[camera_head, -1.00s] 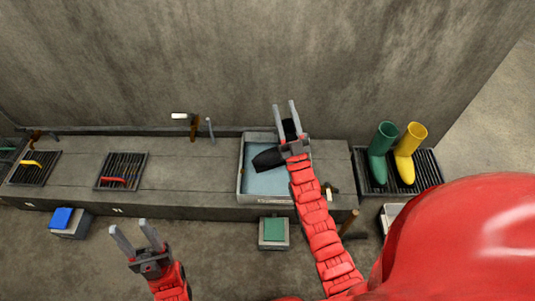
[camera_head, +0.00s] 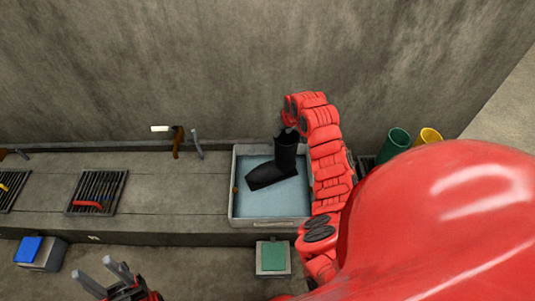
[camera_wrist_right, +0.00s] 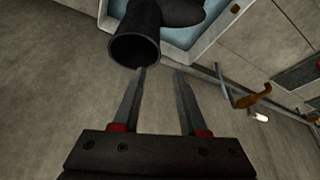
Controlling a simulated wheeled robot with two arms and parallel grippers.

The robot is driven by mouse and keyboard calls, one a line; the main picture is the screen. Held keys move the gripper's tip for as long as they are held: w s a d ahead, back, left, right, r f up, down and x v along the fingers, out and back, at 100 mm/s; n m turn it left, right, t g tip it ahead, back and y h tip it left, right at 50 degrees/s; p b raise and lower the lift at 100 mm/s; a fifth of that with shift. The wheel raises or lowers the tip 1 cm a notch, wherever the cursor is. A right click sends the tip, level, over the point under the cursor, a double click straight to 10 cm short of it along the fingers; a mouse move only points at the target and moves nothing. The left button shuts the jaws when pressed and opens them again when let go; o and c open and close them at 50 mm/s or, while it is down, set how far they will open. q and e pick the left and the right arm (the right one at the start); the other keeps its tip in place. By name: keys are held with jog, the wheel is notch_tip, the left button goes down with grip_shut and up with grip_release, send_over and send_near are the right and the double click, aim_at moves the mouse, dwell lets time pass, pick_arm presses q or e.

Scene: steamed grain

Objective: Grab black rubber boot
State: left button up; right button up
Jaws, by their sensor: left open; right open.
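The black rubber boot (camera_head: 272,180) lies in the water of the basin (camera_head: 234,205), its shaft rising toward the back wall. In the right wrist view the boot's open top (camera_wrist_right: 135,50) is just beyond the fingertips of my right gripper (camera_wrist_right: 160,72). The gripper is open and empty, with the boot top nearest its left finger; I cannot tell whether they touch. In the head view my right arm reaches past the basin's right side and its fingers are hidden. My left gripper (camera_head: 95,268) is open and empty at the lower left, far from the boot.
Green (camera_head: 397,142) and yellow (camera_head: 430,136) boots stand at the right, partly hidden by my body. A grated rack (camera_head: 97,192) lies left of the basin. A green-topped box (camera_head: 272,258) is in front. The wall is close behind the basin.

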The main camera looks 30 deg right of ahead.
jog(key=b, duration=0.3)
send_near(274, 144)
jog(key=x, duration=0.5)
jog(key=shift+f, duration=0.6)
jog(key=shift+b+x, duration=1.1)
jog(key=shift+x, duration=0.1)
jog(key=shift+w+d+f+b, duration=0.25)
jog(key=shift+w+f+b, duration=0.35)
jog(key=shift+f+b, duration=0.2)
grip_shut()
